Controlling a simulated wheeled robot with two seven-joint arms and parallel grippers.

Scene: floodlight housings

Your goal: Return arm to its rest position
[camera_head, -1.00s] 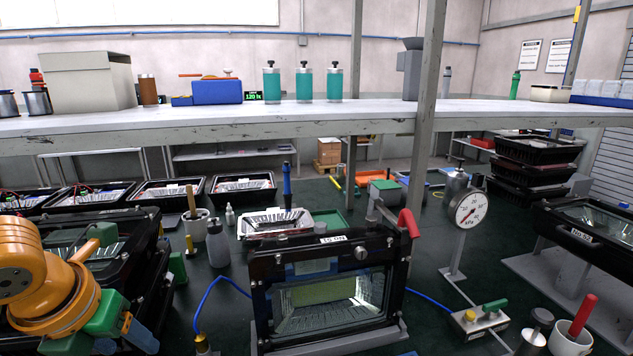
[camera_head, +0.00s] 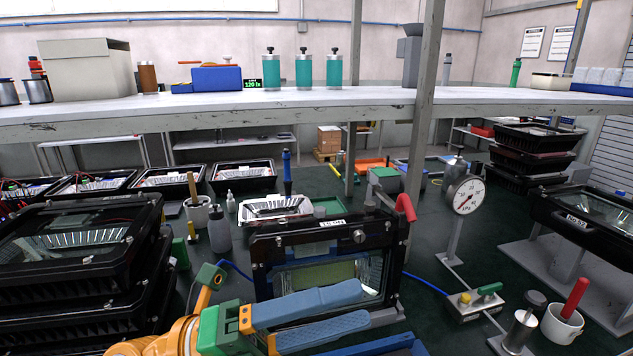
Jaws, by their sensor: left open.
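My left arm, orange with green joints, comes in from the bottom left in the head view. My left gripper (camera_head: 362,306) has two long blue fingers pointing right, spread apart with nothing between them. It is in front of the lower part of a black floodlight housing (camera_head: 262,254) with a glass window, and hides its lower edge. Whether the fingers touch the housing I cannot tell. A red-handled clamp (camera_head: 405,207) is at the housing's upper right corner. My right gripper is not in view.
Stacked black housings (camera_head: 75,250) stand at left. A shelf (camera_head: 300,108) crosses above. Green bench surface shows between them.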

